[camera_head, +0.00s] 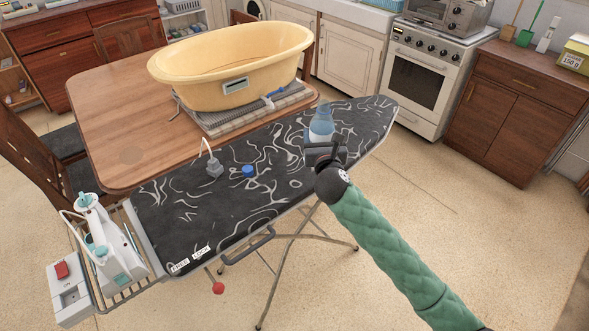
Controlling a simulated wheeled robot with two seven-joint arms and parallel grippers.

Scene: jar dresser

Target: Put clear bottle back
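A small blue cap (248,170) lies on the middle of the board. My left gripper is not in view.
A grey plug-like item (214,167) with a white cord sits on the board. A steam iron (100,240) stands on the rack at its left end. Behind, a yellow tub (225,75) rests on a wooden table (110,120). A stove (430,75) and cabinet (515,115) stand at right.

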